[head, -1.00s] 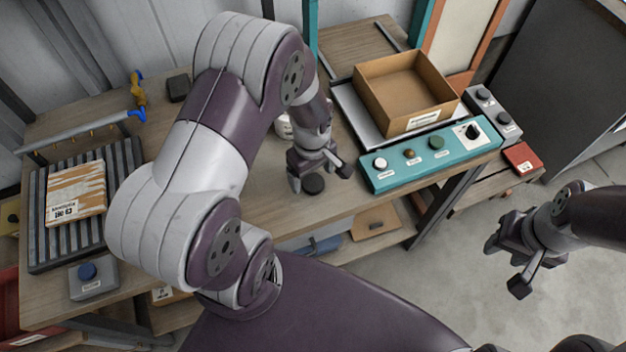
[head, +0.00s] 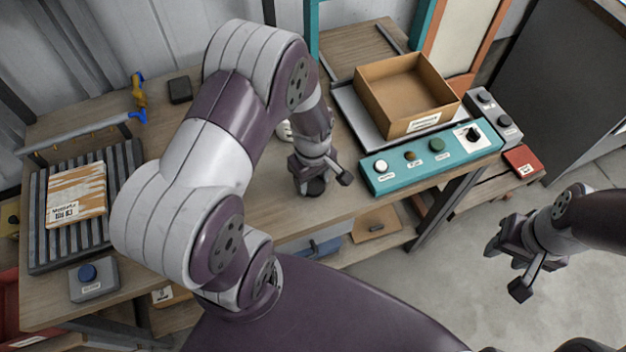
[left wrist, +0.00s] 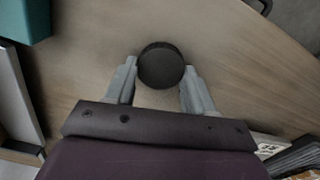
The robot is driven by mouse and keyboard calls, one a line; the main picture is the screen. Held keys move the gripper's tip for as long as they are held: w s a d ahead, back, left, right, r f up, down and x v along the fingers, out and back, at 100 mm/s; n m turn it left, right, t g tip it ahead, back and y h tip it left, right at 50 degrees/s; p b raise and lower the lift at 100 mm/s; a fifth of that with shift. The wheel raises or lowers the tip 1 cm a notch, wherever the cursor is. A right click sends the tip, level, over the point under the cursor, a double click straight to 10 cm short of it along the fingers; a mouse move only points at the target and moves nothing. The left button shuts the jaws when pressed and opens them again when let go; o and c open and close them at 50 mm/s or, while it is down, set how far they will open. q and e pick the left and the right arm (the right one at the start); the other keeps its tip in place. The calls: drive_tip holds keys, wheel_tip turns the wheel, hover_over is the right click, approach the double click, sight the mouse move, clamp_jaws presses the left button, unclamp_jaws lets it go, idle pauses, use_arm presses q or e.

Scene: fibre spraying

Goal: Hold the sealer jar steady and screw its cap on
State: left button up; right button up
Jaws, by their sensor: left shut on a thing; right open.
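The black round cap (left wrist: 161,66) is between the two grey fingers of my left gripper (left wrist: 160,82) in the left wrist view. In the head view my left gripper (head: 314,182) points down at the bench top, shut on the dark cap (head: 315,188), at or just above the wood. A small white round thing (head: 284,131), perhaps the sealer jar, stands behind my left forearm and is mostly hidden. My right gripper (head: 507,268) is open and empty, over the floor right of the bench.
A teal control panel (head: 432,155) and an open cardboard box (head: 408,92) are right of my left gripper. A ribbed rack (head: 40,243) with a labelled packet (head: 76,194) is at the left. A grey button box (head: 93,279) is at the front left.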

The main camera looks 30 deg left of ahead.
sight(313, 183)
use_arm(q)
wheel_tip(313, 183, up, 4)
drive_tip(key=shift+d+r, duration=0.1)
drive_tip(key=shift+r, duration=0.1)
drive_tip(key=s+d+r+p, duration=0.1)
drive_tip(key=s+d+r, duration=0.5)
drive_tip(key=s, duration=0.3)
drive_tip(key=shift+s+d+r, duration=0.2)
drive_tip(key=shift+d+r, duration=0.1)
drive_tip(key=shift+d, duration=0.1)
drive_tip(key=shift+w, duration=0.15)
